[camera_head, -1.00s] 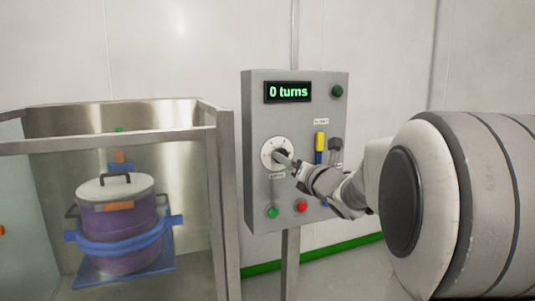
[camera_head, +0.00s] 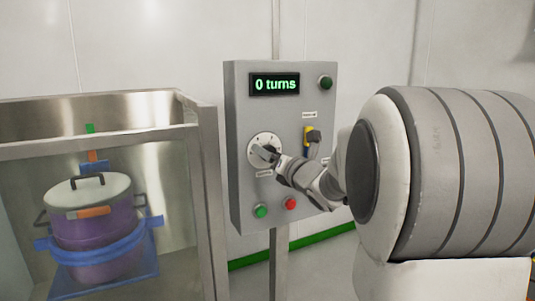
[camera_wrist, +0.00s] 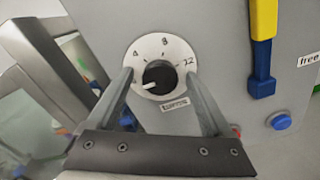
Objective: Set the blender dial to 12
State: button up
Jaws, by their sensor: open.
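The blender dial (camera_head: 256,152) is a white round plate on the front of a grey control box (camera_head: 240,195). In the wrist view the dial plate (camera_wrist: 149,48) carries the marks 4, 8 and 12. Its black knob (camera_wrist: 160,74) has a white pointer directed to the lower left, away from the 12. The display (camera_head: 275,85) reads "0 turns". My gripper (camera_wrist: 158,75) is open, its two fingers on either side of the knob. Whether they touch it I cannot tell. In the head view my gripper (camera_head: 272,156) is at the dial and covers part of it.
A yellow and blue lever (camera_wrist: 262,50) is right of the dial. A green button (camera_head: 260,211) and a red button (camera_head: 291,203) sit below, with a dark green lamp (camera_head: 326,82) above. A metal-framed enclosure (camera_head: 208,200) with a purple lidded vessel (camera_head: 95,225) stands left.

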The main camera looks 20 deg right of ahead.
grip_shut()
dwell(0.4)
